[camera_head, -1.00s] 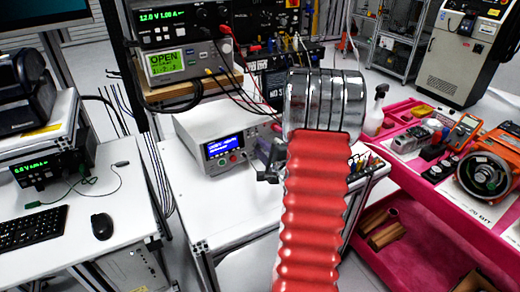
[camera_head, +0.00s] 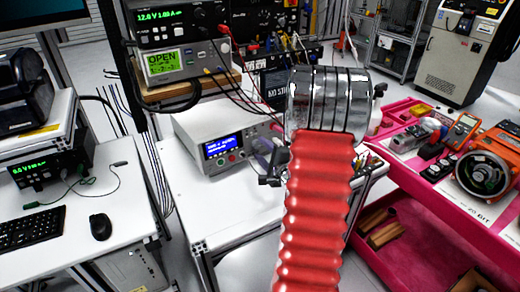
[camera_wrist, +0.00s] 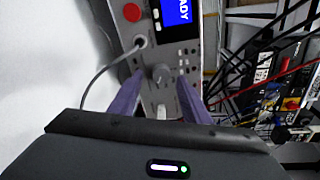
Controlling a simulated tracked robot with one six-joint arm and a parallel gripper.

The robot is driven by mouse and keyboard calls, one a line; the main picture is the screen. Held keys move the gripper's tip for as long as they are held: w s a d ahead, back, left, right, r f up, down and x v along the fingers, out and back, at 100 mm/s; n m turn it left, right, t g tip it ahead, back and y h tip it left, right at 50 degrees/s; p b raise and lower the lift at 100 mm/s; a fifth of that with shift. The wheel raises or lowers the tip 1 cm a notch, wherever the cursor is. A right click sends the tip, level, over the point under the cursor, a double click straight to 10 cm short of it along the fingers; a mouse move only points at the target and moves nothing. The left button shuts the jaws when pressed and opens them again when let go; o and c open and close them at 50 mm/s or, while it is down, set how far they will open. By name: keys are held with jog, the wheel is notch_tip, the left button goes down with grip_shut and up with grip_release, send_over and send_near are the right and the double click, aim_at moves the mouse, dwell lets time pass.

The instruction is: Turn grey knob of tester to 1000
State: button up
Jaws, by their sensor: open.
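The tester (camera_head: 215,138) is a white box with a lit blue display on the white table, left of my arm in the head view. In the wrist view its front panel (camera_wrist: 148,62) shows the blue screen, a red button, a plugged-in grey cable and the grey knob (camera_wrist: 161,74). My gripper (camera_wrist: 155,92) is open, with one purple-grey finger on each side of the knob. I cannot tell whether the fingers touch it. In the head view the gripper (camera_head: 268,172) is a small dark shape at the tester's right end, and my red arm hides part of that area.
Power supplies (camera_head: 180,50) with several hanging leads stand behind the tester. A pink bench (camera_head: 410,200) with an orange motor (camera_head: 487,172) is on the right. A desk with a keyboard (camera_head: 32,228) and a mouse (camera_head: 101,227) is on the left. The white table's front is clear.

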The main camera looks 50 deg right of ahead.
jog(key=v, duration=1.1)
jog(key=shift+s, duration=0.35)
jog(key=shift+w+a+r, duration=0.1)
jog(key=w+a+r+n+g, duration=0.3)
jog(key=a+r+n, duration=0.1)
jog(key=a+n, duration=0.2)
jog(key=w+a+r+n+g, duration=0.2)
jog(key=w+a+r+n, duration=0.1)
jog(key=a+n, duration=0.35)
jog(key=s+a+r+n+g+y, duration=0.1)
jog(key=s+a+n, duration=0.3)
jog(key=a, duration=0.4)
jog(key=s+a+r+n+g+y, duration=0.2)
jog(key=s+a+n+y, duration=0.1)
jog(key=a, duration=0.6)
jog(key=s+a+r+n+g+y, duration=0.1)
jog(key=s+a+n, duration=0.5)
jog(key=s+a, duration=0.1)
jog(key=shift+a+r+g+y, duration=0.3)
jog(key=shift+a+y, duration=0.1)
jog(key=shift+a, duration=0.35)
